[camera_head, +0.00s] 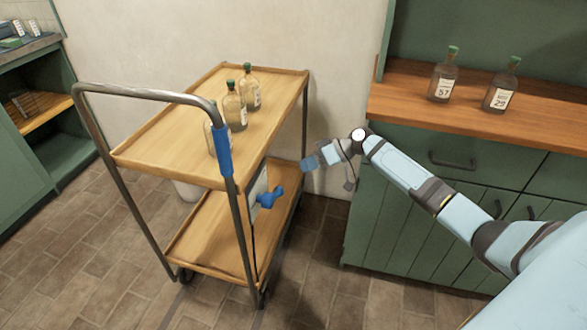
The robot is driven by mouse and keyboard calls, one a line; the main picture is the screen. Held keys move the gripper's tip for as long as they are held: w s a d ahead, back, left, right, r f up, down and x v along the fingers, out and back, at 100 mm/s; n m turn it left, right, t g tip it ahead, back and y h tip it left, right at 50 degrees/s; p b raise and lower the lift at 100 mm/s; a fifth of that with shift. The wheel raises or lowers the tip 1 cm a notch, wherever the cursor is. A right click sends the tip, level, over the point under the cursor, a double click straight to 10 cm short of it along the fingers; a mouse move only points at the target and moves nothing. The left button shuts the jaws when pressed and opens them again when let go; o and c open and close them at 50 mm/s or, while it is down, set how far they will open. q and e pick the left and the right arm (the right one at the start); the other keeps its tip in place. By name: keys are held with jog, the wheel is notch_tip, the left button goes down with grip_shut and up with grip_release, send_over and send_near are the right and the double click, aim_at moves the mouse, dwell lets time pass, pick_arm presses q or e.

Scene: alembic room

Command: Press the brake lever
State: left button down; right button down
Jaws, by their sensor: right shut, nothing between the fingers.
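A two-shelf wooden cart (150,158) with a grey metal tube handle stands left of centre. A blue lever-like piece (268,198) sticks out at the cart's right side, between the two shelves; it looks like the brake lever. A blue sleeve (222,150) wraps the handle's near right post above it. My right gripper (312,163) comes in from the right. It is shut and empty, a little above and to the right of the blue lever, apart from it in the picture. My left gripper is not in view.
Several bottles (235,110) stand on the cart's top shelf. A green cabinet with a wooden top (400,95) holding two bottles stands at the right, under my right arm. A green shelf unit (60,145) is at the left. The tiled floor before the cart is clear.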

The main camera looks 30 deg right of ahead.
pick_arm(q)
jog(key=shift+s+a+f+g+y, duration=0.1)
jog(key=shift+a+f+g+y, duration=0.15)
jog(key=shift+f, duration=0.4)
pick_arm(e)
jog(key=v, duration=0.3)
jog(key=shift+s+d+r, duration=0.1)
jog(key=shift+s+d, duration=0.1)
jog(key=shift+d, duration=0.05)
